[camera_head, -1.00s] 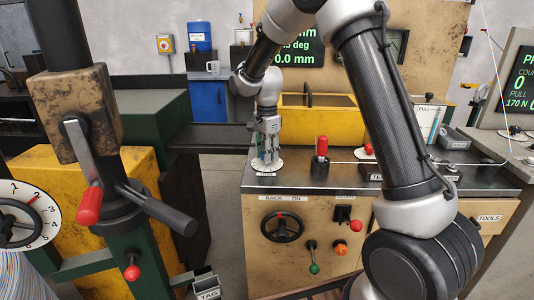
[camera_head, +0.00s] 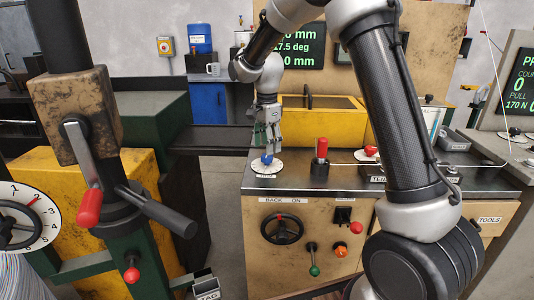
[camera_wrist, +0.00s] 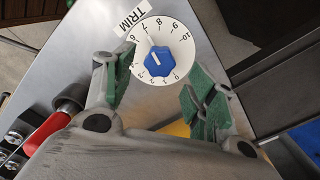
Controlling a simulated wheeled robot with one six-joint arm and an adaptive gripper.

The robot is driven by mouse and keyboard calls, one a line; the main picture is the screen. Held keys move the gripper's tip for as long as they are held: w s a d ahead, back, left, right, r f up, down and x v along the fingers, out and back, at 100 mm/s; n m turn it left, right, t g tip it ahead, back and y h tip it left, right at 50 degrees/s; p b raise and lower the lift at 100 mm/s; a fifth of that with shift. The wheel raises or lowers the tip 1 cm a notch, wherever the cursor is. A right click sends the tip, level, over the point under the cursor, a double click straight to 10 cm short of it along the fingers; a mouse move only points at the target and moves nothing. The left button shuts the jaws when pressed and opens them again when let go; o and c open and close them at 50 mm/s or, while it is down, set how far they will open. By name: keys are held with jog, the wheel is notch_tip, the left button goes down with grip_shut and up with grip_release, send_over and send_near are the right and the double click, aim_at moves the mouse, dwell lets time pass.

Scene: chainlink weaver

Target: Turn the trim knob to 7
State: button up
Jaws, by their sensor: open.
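The trim knob (camera_wrist: 159,62) is blue and sits at the centre of a white numbered dial (camera_wrist: 174,42) with a TRIM label (camera_wrist: 132,20). The white mark on the knob points up-left in the wrist view, roughly towards the 6 to 7 side; the exact value is hard to read. In the head view the blue knob (camera_head: 267,159) stands on its dial at the bench's left front corner. My gripper (camera_head: 267,143) is open above the knob, apart from it. In the wrist view its green-padded fingers (camera_wrist: 160,95) are spread wide, with nothing between them.
A red-handled lever (camera_head: 321,149) stands right of the dial on the bench top. A yellow box (camera_head: 325,122) is behind. A dark display (camera_head: 300,48) shows green figures, one line reading 17.5 deg. A black handwheel (camera_head: 282,228) is on the bench front.

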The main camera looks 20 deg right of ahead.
notch_tip(320, 180, up, 8)
jog(key=shift+f, duration=0.15)
dwell(0.3)
